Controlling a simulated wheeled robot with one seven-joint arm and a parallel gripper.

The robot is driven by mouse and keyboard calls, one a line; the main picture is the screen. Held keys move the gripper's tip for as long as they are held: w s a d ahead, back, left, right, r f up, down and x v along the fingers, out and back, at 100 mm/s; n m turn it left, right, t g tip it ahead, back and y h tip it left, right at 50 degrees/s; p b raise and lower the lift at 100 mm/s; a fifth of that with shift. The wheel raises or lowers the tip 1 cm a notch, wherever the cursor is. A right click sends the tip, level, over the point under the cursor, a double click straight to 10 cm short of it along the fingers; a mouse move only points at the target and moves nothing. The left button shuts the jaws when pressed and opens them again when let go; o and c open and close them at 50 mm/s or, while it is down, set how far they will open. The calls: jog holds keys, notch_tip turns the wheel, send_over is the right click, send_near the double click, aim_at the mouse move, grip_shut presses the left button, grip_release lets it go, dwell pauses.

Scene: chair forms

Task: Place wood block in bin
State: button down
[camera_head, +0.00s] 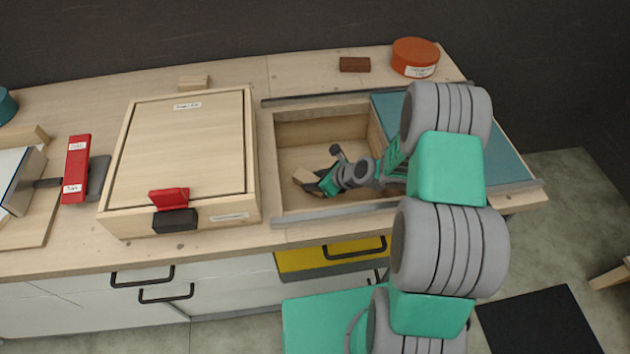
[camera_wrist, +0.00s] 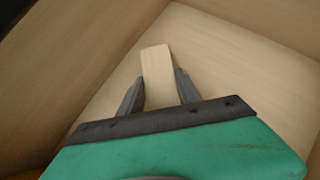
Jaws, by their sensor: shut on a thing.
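My gripper (camera_head: 322,188) reaches down into the open wooden bin (camera_head: 330,106) set in the bench. It is shut on a pale wood block (camera_head: 305,178), which shows at the left of the fingers. In the wrist view the block (camera_wrist: 158,72) stands out beyond the two dark fingers of my gripper (camera_wrist: 160,92), with bare wooden bin surfaces around it. Whether the block touches the bin floor I cannot tell. My arm hides the right part of the bin.
A teal sliding cover (camera_head: 500,140) lies over the bin's right side. A closed wooden box (camera_head: 185,150) with a red and black latch (camera_head: 172,207) stands left of it. Behind are another pale block (camera_head: 194,83), a brown block (camera_head: 355,64) and an orange round container (camera_head: 415,55).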

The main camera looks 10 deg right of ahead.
jog(key=shift+f, duration=0.2)
jog(key=c, duration=0.8)
grip_release()
jog(key=shift+c, duration=0.2)
jog(key=shift+r, duration=0.1)
